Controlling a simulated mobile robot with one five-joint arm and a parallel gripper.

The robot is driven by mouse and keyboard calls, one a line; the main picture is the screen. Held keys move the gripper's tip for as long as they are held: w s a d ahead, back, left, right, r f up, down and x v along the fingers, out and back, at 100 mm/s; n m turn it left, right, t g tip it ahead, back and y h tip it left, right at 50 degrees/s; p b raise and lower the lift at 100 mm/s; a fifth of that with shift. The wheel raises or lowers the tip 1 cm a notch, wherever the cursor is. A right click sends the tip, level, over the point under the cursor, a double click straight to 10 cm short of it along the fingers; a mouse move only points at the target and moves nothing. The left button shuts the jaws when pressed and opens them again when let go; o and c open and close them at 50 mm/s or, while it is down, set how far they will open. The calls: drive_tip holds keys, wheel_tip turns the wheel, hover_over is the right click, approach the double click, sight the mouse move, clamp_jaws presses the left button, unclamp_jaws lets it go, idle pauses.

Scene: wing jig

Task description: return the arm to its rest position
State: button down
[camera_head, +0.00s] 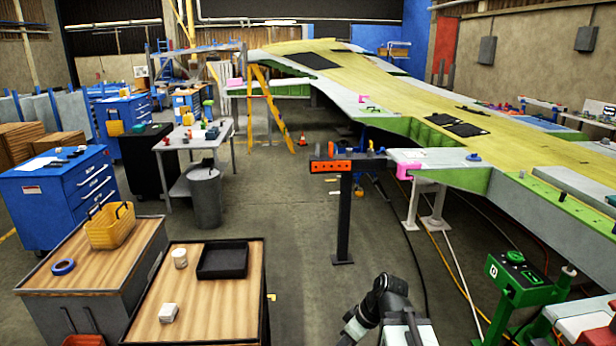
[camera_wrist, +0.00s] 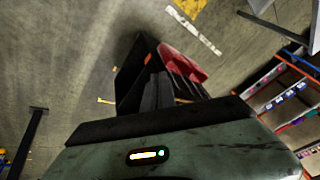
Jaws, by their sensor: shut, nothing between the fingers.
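My arm (camera_head: 390,303) shows at the bottom of the head view, right of the middle. It is folded, with a dark joint on top. Its end, with my gripper (camera_head: 353,327), points down and to the left. My gripper is shut and empty, above the floor right of the front wooden-topped bench. Its fingertips are hard to make out. The wrist view looks steeply down at the floor. A scuffed grey-green housing with a lit status bar (camera_wrist: 148,155) fills its lower edge.
The front bench (camera_head: 215,310) carries a black tray (camera_head: 223,260), a white cup (camera_head: 180,258) and a small white block (camera_head: 169,312). A green stand (camera_head: 517,285) is at right, below the large wing (camera_head: 430,105). Cables lie on the floor. Open floor (camera_head: 300,240) lies ahead.

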drive_tip(key=s+d+f+m+h, duration=0.1)
drive_tip(key=d+m+h, duration=0.4)
drive_tip(key=m, duration=0.5)
drive_tip(key=shift+s+d+f+g, duration=0.35)
drive_tip(key=shift+d+f, duration=0.5)
drive_tip(key=shift+d, duration=0.4)
